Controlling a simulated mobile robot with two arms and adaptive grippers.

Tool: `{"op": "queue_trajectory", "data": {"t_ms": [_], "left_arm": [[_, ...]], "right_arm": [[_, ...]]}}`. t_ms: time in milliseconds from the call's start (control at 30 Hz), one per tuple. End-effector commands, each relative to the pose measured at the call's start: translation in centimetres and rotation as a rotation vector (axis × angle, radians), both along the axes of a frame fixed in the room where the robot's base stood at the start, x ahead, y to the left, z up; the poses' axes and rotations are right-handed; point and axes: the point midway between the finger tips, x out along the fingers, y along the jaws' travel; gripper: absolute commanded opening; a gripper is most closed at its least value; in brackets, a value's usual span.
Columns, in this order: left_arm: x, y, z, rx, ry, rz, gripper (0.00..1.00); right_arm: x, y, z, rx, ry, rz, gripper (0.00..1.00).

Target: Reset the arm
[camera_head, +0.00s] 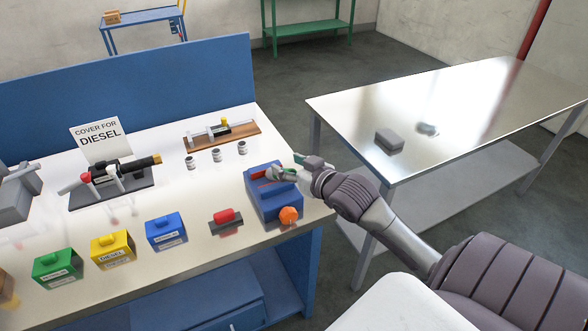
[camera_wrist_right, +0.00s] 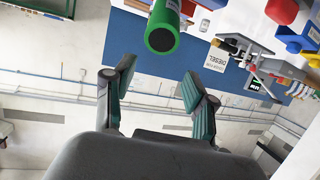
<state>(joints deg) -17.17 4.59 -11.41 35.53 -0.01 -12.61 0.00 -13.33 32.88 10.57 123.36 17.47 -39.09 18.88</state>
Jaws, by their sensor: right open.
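My right arm comes in from the lower right in the head view. Its gripper (camera_head: 284,171) is over the blue device (camera_head: 262,205) with an orange knob (camera_head: 288,215), at the right end of the workbench (camera_head: 190,262). In the right wrist view the two teal-tipped fingers of the gripper (camera_wrist_right: 158,76) are apart with nothing between them. A green cylinder (camera_wrist_right: 164,27) with a dark end shows beyond the fingers; I cannot tell how far away it is. My left gripper is not in view.
Green (camera_head: 58,264), yellow (camera_head: 112,246) and blue (camera_head: 166,231) boxes and a red part (camera_head: 225,216) line the bench. A fixture (camera_head: 112,183) stands behind, by a "COVER FOR DIESEL" sign (camera_head: 99,140). A metal table (camera_head: 450,110) holds a grey block (camera_head: 389,140).

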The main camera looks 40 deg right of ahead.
Motion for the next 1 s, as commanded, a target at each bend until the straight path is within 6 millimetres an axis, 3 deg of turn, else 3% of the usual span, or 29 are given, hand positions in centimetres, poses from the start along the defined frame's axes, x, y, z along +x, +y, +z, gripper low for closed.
{"op": "queue_trajectory", "data": {"t_ms": [133, 467, 567, 633, 800, 1000], "left_arm": [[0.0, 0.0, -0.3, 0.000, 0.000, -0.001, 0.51], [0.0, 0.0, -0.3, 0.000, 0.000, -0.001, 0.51], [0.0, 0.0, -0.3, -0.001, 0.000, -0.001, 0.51], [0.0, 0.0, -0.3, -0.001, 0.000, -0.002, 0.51], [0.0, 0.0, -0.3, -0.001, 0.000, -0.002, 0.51], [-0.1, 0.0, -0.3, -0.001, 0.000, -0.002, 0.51]], "right_arm": [[-1.5, 0.0, 0.4, -0.001, 0.001, -0.001, 0.56], [-2.2, 0.5, -0.1, -0.002, 0.023, 0.001, 0.56], [-3.6, 1.9, -2.8, -0.009, 0.108, 0.004, 0.56], [-5.5, 3.6, -5.6, -0.022, 0.209, 0.010, 0.56], [-11.7, 8.5, -11.6, -0.057, 0.483, 0.046, 0.56], [-18.0, 12.6, -14.9, -0.082, 0.718, 0.097, 0.56]]}}
